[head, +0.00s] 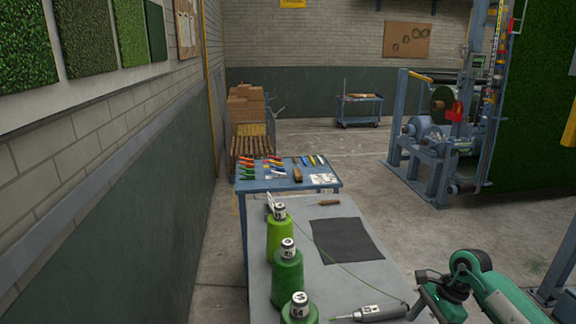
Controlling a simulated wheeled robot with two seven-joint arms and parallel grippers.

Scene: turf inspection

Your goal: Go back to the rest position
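My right arm, teal and dark grey, comes in at the lower right. Its end, where my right gripper (426,291) is, hangs by the right edge of the grey-topped table (352,275). The fingers are small and partly hidden by the arm, so I cannot tell whether they are open or shut. A grey pen-like tool (375,312) lies at the table's front, its rear end close to the gripper; I cannot tell if they touch. My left gripper is not in view.
Three green yarn cones, the nearest (299,310), stand along the table's left side. A dark mat (345,241) lies on it, crossed by a thin green strand. A blue table (287,187) with colored tools stands behind. A machine frame (440,140) is at right; floor (330,145) between is clear.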

